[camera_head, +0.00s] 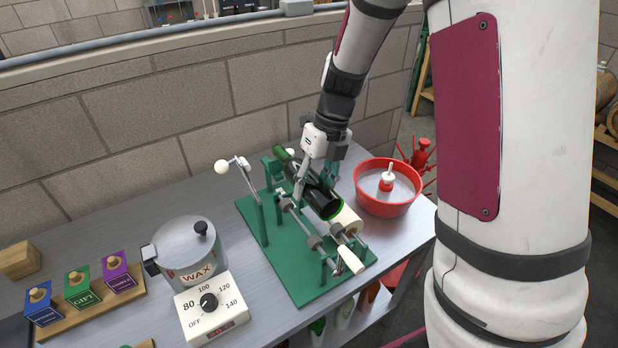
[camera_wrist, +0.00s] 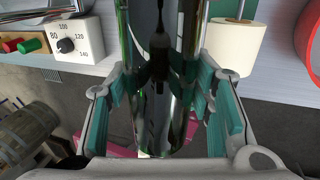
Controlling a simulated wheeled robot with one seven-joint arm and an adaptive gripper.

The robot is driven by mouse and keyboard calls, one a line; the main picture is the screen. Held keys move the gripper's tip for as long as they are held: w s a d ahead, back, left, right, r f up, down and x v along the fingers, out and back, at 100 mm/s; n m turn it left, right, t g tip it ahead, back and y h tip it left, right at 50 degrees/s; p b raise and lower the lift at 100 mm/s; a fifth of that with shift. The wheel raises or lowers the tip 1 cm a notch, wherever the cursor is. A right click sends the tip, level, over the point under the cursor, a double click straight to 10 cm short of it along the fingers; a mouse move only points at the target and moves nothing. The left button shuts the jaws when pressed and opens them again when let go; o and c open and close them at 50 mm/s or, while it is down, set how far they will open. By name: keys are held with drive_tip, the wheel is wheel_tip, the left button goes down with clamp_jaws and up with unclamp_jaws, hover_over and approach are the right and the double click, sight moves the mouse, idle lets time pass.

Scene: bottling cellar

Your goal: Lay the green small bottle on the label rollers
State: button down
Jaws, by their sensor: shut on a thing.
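The dark green bottle (camera_head: 325,204) lies on its side over the label machine, its neck toward the back left and its base toward the front right. It also fills the middle of the wrist view (camera_wrist: 160,110). My gripper (camera_head: 312,180) is shut on it from above, with a teal-padded finger on each side of its body. The label rollers (camera_head: 301,224) are grey-ringed rods on a green base plate (camera_head: 311,281). The bottle is lined up roughly along them. I cannot tell whether it touches them, as the gripper and bottle hide part of the rods.
A cream label roll (camera_head: 346,224) is beside the bottle's base. A crank with a white knob (camera_head: 222,166) rises at the machine's left. A wax pot (camera_head: 188,250) stands left, a red tub (camera_head: 387,196) right. Stamps (camera_head: 84,275) sit far left. A block wall runs behind.

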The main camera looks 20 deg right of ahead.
wheel_tip(320, 180, down, 4)
drive_tip(key=b, duration=0.2)
drive_tip(key=shift+w+f+b, duration=0.1)
drive_tip(key=shift+f+b, duration=0.05)
drive_tip(key=shift+b, duration=0.2)
drive_tip(key=shift+f, duration=0.8)
idle(0.6)
drive_tip(key=shift+f, duration=0.45)
idle(0.6)
drive_tip(key=c, duration=0.7)
unclamp_jaws()
